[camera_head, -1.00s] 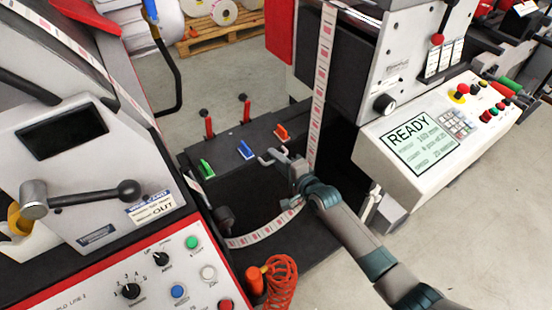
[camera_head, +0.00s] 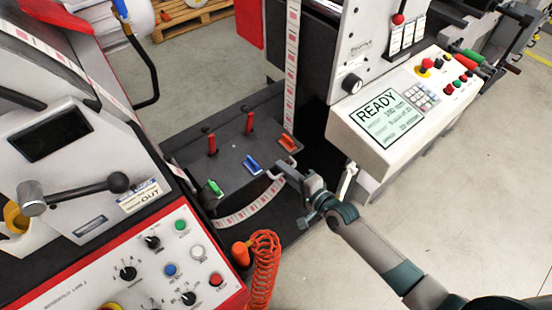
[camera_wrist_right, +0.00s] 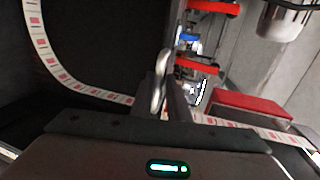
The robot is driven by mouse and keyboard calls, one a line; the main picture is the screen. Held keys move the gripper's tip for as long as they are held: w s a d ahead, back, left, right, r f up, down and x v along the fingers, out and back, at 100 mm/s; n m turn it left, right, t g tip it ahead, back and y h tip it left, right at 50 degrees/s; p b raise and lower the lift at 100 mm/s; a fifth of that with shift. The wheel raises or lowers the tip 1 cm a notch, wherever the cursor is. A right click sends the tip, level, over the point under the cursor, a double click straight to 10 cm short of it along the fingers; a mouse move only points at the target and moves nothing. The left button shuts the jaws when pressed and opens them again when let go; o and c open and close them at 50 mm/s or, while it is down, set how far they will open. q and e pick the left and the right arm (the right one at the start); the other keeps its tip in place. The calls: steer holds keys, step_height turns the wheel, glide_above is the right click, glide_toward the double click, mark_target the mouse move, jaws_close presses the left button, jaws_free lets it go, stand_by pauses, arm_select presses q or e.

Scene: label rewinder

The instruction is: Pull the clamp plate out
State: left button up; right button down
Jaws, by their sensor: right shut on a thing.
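The clamp plate (camera_head: 228,158) is a dark grey plate with red uprights and green, blue and orange clamps on top, low between the two machine bodies in the head view. A grey bent handle (camera_head: 280,166) is at its front right. My right gripper (camera_head: 291,172) is shut on this handle. In the wrist view the metal handle (camera_wrist_right: 160,82) rises from between the fingers of my right gripper (camera_wrist_right: 172,108). The fingers partly hide the handle. My left gripper is not in view.
A printed label web (camera_head: 292,70) hangs at the right and curves below the plate's front. A coiled orange hose (camera_head: 263,262) stands at front. The left control panel (camera_head: 150,265) and the READY console (camera_head: 385,110) flank the plate. Open floor (camera_head: 480,190) lies right.

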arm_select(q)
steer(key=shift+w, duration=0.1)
arm_select(e)
steer(key=shift+s+d+f, duration=0.15)
steer(key=shift+s+f, duration=0.2)
steer(key=shift+f, duration=0.3)
steer(key=c, duration=1.9)
jaws_free()
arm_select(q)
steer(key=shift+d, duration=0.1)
arm_select(e)
steer(key=shift+o, duration=0.2)
steer(key=shift+d+r, duration=0.1)
steer(key=shift+r, duration=0.25)
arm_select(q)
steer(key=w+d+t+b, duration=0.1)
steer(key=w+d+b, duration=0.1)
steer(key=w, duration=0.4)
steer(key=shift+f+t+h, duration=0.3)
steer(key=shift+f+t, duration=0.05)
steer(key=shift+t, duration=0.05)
arm_select(e)
steer(key=v, duration=1.7)
steer(key=shift+s, duration=0.2)
